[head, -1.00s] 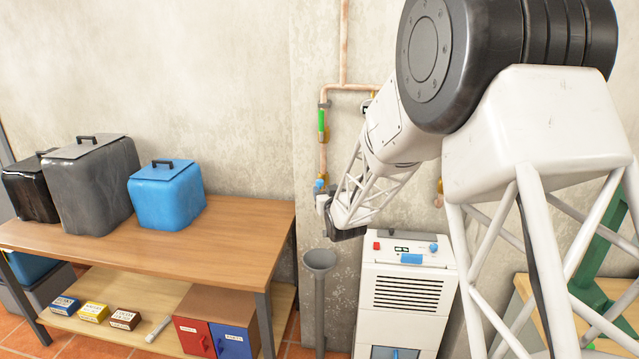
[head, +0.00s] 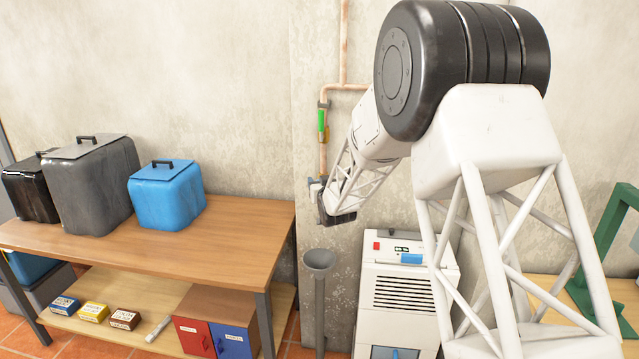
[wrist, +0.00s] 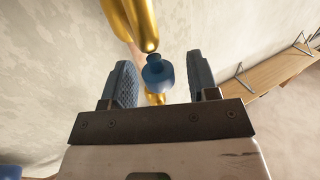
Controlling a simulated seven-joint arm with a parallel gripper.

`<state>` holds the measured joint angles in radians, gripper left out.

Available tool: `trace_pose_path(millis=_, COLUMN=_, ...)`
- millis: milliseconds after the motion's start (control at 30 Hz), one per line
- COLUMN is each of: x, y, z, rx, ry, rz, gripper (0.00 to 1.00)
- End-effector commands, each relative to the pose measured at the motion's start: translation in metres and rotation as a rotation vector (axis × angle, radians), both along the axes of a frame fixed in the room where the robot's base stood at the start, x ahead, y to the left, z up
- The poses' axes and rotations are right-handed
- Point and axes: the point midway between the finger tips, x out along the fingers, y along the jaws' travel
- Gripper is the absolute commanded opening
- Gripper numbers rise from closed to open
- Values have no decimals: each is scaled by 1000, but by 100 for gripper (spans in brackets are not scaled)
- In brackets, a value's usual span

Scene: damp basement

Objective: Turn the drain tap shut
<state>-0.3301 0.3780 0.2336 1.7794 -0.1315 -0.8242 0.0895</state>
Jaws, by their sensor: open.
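The drain tap shows in the wrist view as a round blue knob (wrist: 160,73) on brass fittings (wrist: 140,25). My gripper (wrist: 160,62) is open, with one dark finger on each side of the knob. A gap shows on both sides, so neither finger appears to touch it. In the head view my gripper (head: 320,200) is at the lower end of the copper pipe (head: 323,158). It hides most of the tap there. The direction in which the tap is turned cannot be told.
A green-handled valve (head: 322,122) sits higher on the same pipe. A grey funnel (head: 319,260) on a standpipe is below my gripper. A white dehumidifier-like unit (head: 408,285) stands to the right. A wooden bench (head: 150,250) with lidded bins stands to the left.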

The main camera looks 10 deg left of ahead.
Motion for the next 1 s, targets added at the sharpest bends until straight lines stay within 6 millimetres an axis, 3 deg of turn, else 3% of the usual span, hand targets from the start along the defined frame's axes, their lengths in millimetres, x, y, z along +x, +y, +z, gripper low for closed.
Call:
trace_pose_path(millis=433, x=4, y=2, z=1, rx=0, ry=0, rz=0, gripper=54)
trace_pose_path(millis=767, x=4, y=2, z=0, rx=0, ry=0, rz=0, gripper=5)
trace_pose_path(millis=1000, x=4, y=2, z=0, rx=1, ry=0, rz=7, gripper=5)
